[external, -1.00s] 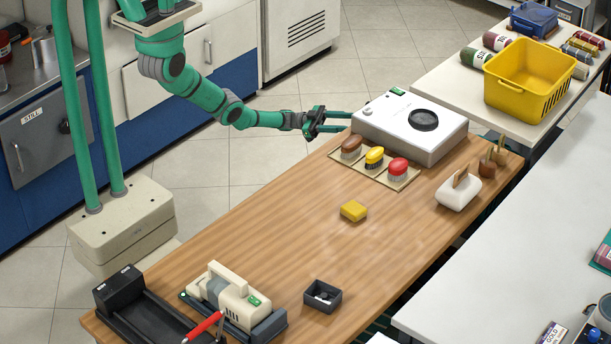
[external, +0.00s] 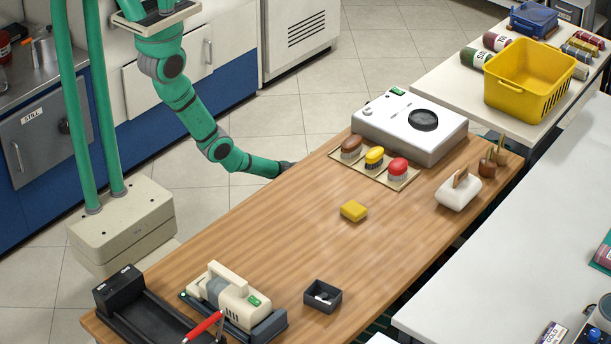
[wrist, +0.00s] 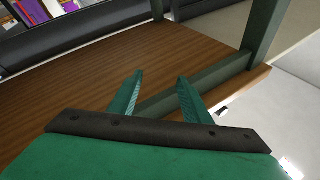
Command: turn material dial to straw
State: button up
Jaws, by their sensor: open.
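A white box-shaped machine (external: 395,138) stands at the far end of the wooden table, with a round dark disc (external: 424,120), a small pale knob (external: 368,111) and a green label (external: 398,91) on top. No dial marking or the word straw is legible, so I cannot tell which part is the material dial. My arm reaches down to the table's left long edge, and its gripper is hidden behind that edge in the external view. In the wrist view my gripper (wrist: 160,76) is open and empty, with both fingers apart, above a brown wooden surface and beside green frame bars.
Three brushes (external: 374,157) lie on a mat before the machine. A yellow block (external: 354,211), a dark small tray (external: 322,296), a beige appliance (external: 232,300) and a white holder (external: 458,192) also stand on the wooden table (external: 270,235). The table's middle is largely clear.

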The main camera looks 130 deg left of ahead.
jog(key=w+d+f+n, duration=0.1)
jog(key=w+d+f, duration=0.1)
jog(key=w+d, duration=0.4)
jog(key=shift+w+d+f, duration=0.25)
jog(key=shift+d, duration=0.9)
jog(key=s+a+r+m+g+h, duration=0.2)
jog(key=s+a+m+h, duration=0.35)
jog(key=m, duration=0.75)
jog(key=s+a+r+m+g+h, duration=0.2)
jog(key=s+a+m+h, duration=0.35)
jog(key=m, duration=0.65)
jog(key=s+a+r+m+g+y, duration=0.1)
jog(key=s+a+r+m, duration=0.25)
jog(key=r, duration=0.35)
jog(key=s+a+r+m+g+y, duration=0.1)
jog(key=s+a+r+m, duration=0.3)
jog(key=r, duration=0.3)
jog(key=s+a+r+m+y, duration=0.1)
jog(key=s+a+r+m, duration=0.1)
jog(key=a+r+m, duration=0.3)
jog(key=x, duration=1)
jog(key=shift+w+d+r+m, duration=0.25)
jog(key=shift+d+r+m, duration=0.15)
jog(key=shift+d, duration=0.4)
